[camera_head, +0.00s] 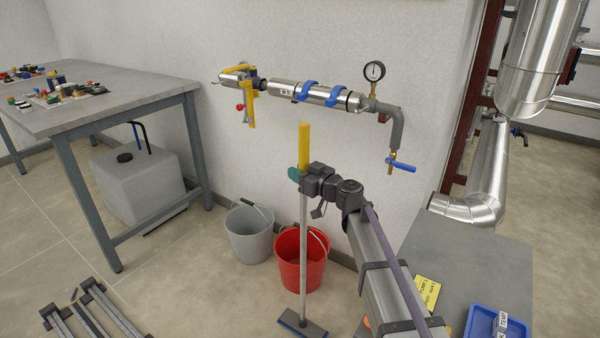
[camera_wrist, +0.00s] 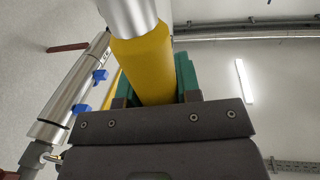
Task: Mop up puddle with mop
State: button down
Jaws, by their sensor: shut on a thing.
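The mop (camera_head: 304,225) stands upright in the head view, with a yellow grip at its top, a pale pole and a dark flat head (camera_head: 302,324) low at the bottom of the picture. My gripper (camera_head: 298,175) is shut on the mop at the lower part of the yellow grip. In the wrist view the yellow grip (camera_wrist: 145,65) lies between the green fingers of my gripper (camera_wrist: 150,85). I cannot tell whether the mop head touches the floor. No puddle is clearly visible.
A red bucket (camera_head: 290,275) stands just behind the pole, a grey bucket (camera_head: 245,245) left of it. A workbench (camera_head: 130,95) is at left with a grey tank (camera_head: 140,185) underneath. Grey rails (camera_head: 85,315) lie lower left. A grey surface with a blue tray (camera_head: 478,322) is lower right.

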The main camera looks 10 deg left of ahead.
jog(key=f+b, duration=0.1)
jog(key=s+f+b, duration=0.1)
jog(key=f+b, duration=0.1)
jog(key=shift+a+f, duration=0.2)
jog(key=c, duration=1.8)
grip_release()
jog(key=shift+s+a, duration=2.4)
jog(key=shift+s, duration=2.75)
jog(key=shift+s+a, duration=2.4)
jog(key=shift+s, duration=2.7)
jog(key=shift+s+a, duration=2.4)
jog(key=shift+s, duration=2.75)
jog(key=shift+c, duration=0.2)
notch_tip(320, 180, up, 5)
jog(key=p, duration=0.4)
jog(key=shift+p, duration=0.4)
grip_shut()
